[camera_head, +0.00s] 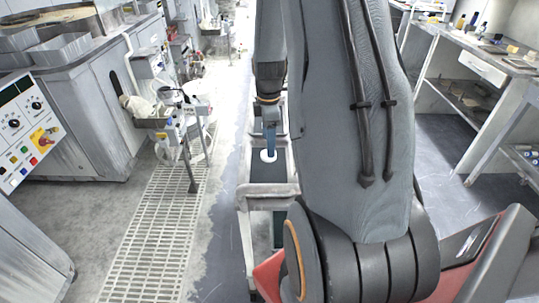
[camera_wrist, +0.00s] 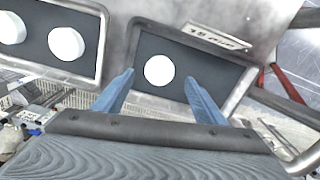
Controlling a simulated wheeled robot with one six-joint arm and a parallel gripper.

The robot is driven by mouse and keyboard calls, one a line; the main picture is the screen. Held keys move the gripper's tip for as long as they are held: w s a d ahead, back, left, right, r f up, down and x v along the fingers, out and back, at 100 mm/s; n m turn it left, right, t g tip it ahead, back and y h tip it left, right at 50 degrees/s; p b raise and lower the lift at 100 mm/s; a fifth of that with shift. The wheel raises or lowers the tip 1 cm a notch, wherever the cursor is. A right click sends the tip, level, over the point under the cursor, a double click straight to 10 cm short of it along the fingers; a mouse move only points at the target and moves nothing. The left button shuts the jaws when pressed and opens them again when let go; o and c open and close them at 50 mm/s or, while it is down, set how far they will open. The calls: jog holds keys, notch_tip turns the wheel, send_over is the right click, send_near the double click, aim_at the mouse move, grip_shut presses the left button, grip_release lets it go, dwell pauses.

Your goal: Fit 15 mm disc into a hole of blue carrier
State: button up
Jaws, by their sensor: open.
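A white disc (camera_wrist: 158,71) lies flat on the dark floor of a metal-rimmed tray compartment (camera_wrist: 215,68) in the wrist view. An upside-down label (camera_wrist: 218,36) on the rim seems to read 15 mm. My gripper (camera_wrist: 160,76) is open, its two blue fingers on either side of the disc in the picture; I cannot tell how high above it they are. In the head view my gripper (camera_head: 269,146) points down over the tray, with a white disc (camera_head: 268,156) at its tip. I cannot make out the blue carrier in either view.
A neighbouring compartment (camera_wrist: 100,45) holds two white discs, one (camera_wrist: 66,43) whole in view. In the head view a workbench (camera_head: 470,50) stands right, and a machine (camera_head: 85,100) and control panel (camera_head: 28,130) stand left. A floor grating (camera_head: 160,230) lies clear.

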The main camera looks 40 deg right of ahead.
jog(key=shift+f+p, duration=0.7)
jog(key=shift+f, duration=1.4)
jog(key=c, duration=1.2)
jog(key=shift+r, duration=0.1)
